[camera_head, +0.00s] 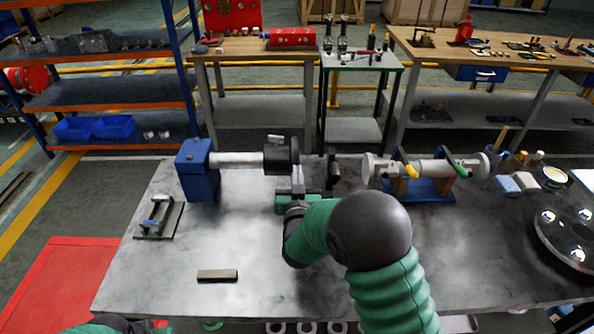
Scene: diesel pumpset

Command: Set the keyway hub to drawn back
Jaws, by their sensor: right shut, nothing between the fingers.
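A dark cylindrical hub (278,156), which I take to be the keyway hub, sits at the right end of a pale horizontal shaft (236,159). The shaft comes out of a blue block (198,170) on the grey table. My right gripper (297,168) is just below and in front of the hub's right end, its fingers pointing away from me. It is shut and empty. I cannot tell whether its tips touch the hub. My forearm hides the table below it. My left gripper is not in view; only a bit of green left arm shows at the bottom left.
To the right, a second shaft (430,166) with a round flange rests on a blue cradle (425,191), with yellow and green handles. A small dark fixture (156,217) and a flat bar (217,276) lie on the left. A shiny disc (568,238) is at far right.

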